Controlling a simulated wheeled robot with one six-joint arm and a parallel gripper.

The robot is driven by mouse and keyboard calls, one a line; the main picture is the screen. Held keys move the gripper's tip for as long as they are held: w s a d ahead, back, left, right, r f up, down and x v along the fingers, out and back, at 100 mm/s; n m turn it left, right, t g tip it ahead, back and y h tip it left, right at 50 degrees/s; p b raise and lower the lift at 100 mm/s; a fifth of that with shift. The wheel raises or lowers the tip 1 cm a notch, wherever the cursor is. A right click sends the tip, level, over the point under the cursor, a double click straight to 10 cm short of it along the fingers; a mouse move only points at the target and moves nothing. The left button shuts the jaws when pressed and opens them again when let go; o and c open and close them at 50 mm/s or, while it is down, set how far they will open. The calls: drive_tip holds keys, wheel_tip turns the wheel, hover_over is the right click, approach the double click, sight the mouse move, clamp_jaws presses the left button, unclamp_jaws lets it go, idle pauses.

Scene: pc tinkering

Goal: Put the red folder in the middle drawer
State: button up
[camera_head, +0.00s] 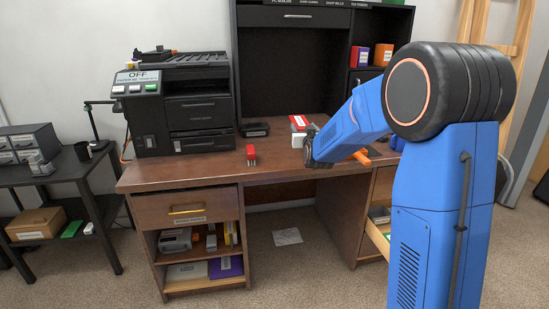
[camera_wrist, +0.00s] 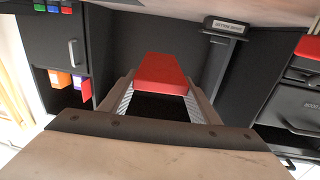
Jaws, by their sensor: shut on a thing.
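My gripper (camera_wrist: 158,105) is shut on a red block-shaped thing, which I take to be the red folder (camera_wrist: 163,72). In the head view the folder shows red with a white side (camera_head: 298,124), just left of my gripper (camera_head: 308,148), over the back of the brown desk. Whether it touches the desk is unclear. An open drawer (camera_head: 376,240) with things in it shows low at the desk's right side, partly hidden by my blue arm. A shut drawer (camera_head: 188,209) with a yellow handle is at the left. I cannot read which is the middle drawer.
Another small red thing (camera_head: 251,153) stands on the desk front. A black printer (camera_head: 190,105) fills the desk's left. A black box (camera_head: 255,130) lies beside it. The black hutch holds a purple-and-red folder (camera_head: 360,56) and an orange one (camera_head: 383,54).

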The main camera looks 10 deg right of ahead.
drive_tip(key=n+y, duration=0.1)
drive_tip(key=y, duration=0.1)
hover_over(279, 163)
drive_tip(key=f, duration=0.1)
wheel_tip(279, 163, down, 5)
drive_tip(key=shift+s+a+f, duration=0.1)
drive_tip(key=shift+s+f, duration=0.05)
drive_tip(key=shift+f, duration=2.55)
drive_tip(key=shift+f, duration=0.1)
drive_tip(key=o, duration=1.2)
